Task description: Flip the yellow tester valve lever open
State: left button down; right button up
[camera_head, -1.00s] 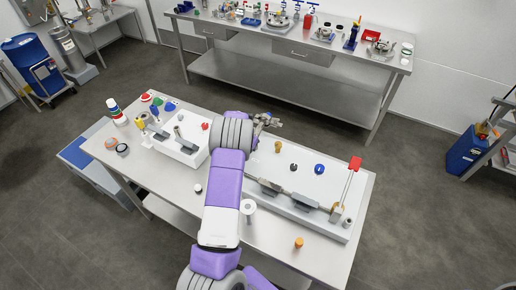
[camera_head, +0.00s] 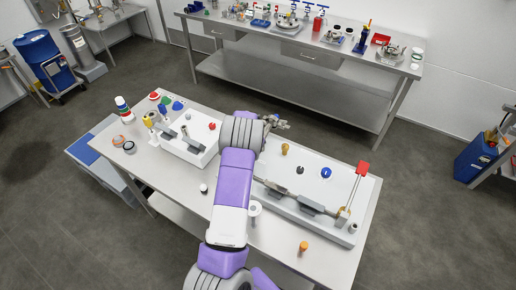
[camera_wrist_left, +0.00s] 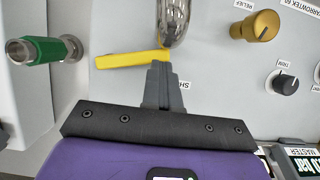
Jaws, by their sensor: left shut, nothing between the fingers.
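The yellow tester valve lever (camera_wrist_left: 132,59) shows in the left wrist view as a flat bar lying nearly level across the pale panel, its right end beneath a shiny metal pipe (camera_wrist_left: 174,22). My left gripper (camera_wrist_left: 160,66) is shut and empty, its fingertips at the lever's right end below the pipe. I cannot tell whether they touch the lever. In the head view my left gripper (camera_head: 280,124) reaches over the far edge of the table, between the two white panels. The lever is not distinguishable there, with my arm in front. My right gripper is not in view.
A green fitting (camera_wrist_left: 42,50) stands left of the lever. A gold relief knob (camera_wrist_left: 262,25) and a black trim knob (camera_wrist_left: 285,82) are to the right. The right-hand white panel carries a red-tipped lever (camera_head: 362,168). An orange-topped bottle (camera_head: 303,246) stands near the table's front.

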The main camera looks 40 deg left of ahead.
pick_arm(q)
jog(key=d+p+v, duration=0.1)
jog(key=p+v, duration=0.3)
jog(key=v, duration=0.6)
jog(key=shift+w, duration=0.2)
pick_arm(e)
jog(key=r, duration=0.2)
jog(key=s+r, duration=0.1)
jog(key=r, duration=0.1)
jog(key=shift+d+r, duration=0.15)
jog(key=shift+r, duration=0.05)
pick_arm(q)
jog(key=s+d+f+m+g+y+b, duration=0.1)
jog(key=d+m+y+b, duration=0.4)
jog(key=m, duration=1.1)
jog(key=shift+s+d+f+g+y+b, duration=0.35)
jog(key=shift+s+d+f+b, duration=0.45)
jog(key=shift+b, duration=0.75)
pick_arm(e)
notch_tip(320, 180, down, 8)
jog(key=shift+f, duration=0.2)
